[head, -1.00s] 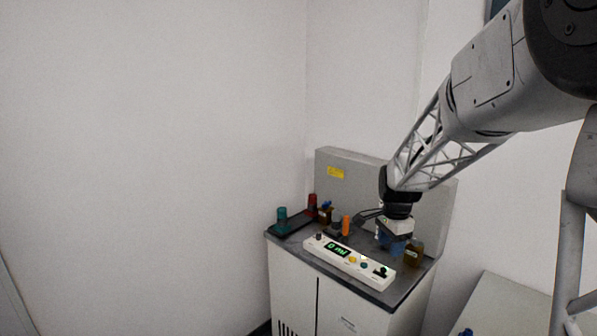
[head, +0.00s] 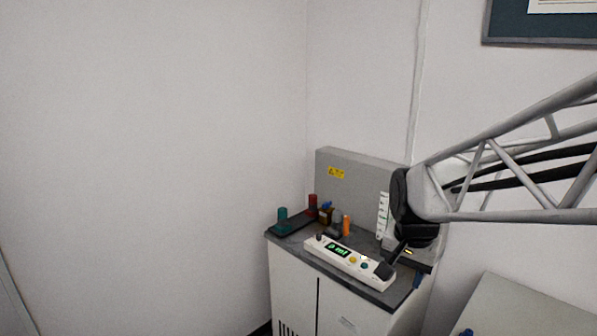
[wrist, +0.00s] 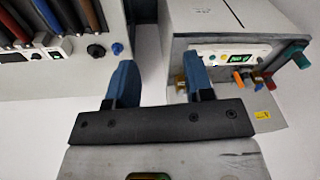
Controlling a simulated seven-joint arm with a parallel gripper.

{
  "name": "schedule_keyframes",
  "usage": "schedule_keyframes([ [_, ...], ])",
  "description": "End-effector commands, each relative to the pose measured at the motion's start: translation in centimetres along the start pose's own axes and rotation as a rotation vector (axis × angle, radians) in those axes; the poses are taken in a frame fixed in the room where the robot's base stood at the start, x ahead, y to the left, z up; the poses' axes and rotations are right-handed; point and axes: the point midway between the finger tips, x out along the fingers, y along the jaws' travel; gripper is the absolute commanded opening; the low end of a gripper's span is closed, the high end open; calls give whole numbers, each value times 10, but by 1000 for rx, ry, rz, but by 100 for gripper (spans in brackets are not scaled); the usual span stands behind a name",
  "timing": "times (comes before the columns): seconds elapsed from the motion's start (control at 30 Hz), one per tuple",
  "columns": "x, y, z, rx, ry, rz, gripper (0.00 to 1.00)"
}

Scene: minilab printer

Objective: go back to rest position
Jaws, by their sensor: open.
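My gripper (wrist: 160,76) shows in the wrist view with its two blue fingers apart and nothing between them. In the head view my dark wrist is in front of the right end of the grey-topped cabinet (head: 292,285), and the fingers are mostly hidden or too small to make out clearly. The wrist view looks at the cabinet from the side, with the cabinet beyond the right finger.
A white control panel (head: 325,250) with a green display lies along the cabinet's front edge. A teal container (head: 282,214), a red one (head: 312,201) and an orange one (head: 346,226) stand behind it. Another pale unit with coloured tubes (wrist: 50,15) is at the wrist view's upper left.

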Motion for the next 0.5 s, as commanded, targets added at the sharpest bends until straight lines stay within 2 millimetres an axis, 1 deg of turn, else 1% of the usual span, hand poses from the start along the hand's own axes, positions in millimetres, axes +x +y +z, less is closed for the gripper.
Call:
schedule_keyframes([
  [0.03,-4,4,10,-30,6,-4,48],
  [0.23,-12,22,48,-162,24,-13,48],
  [0.5,-18,47,99,-342,50,-22,48],
])
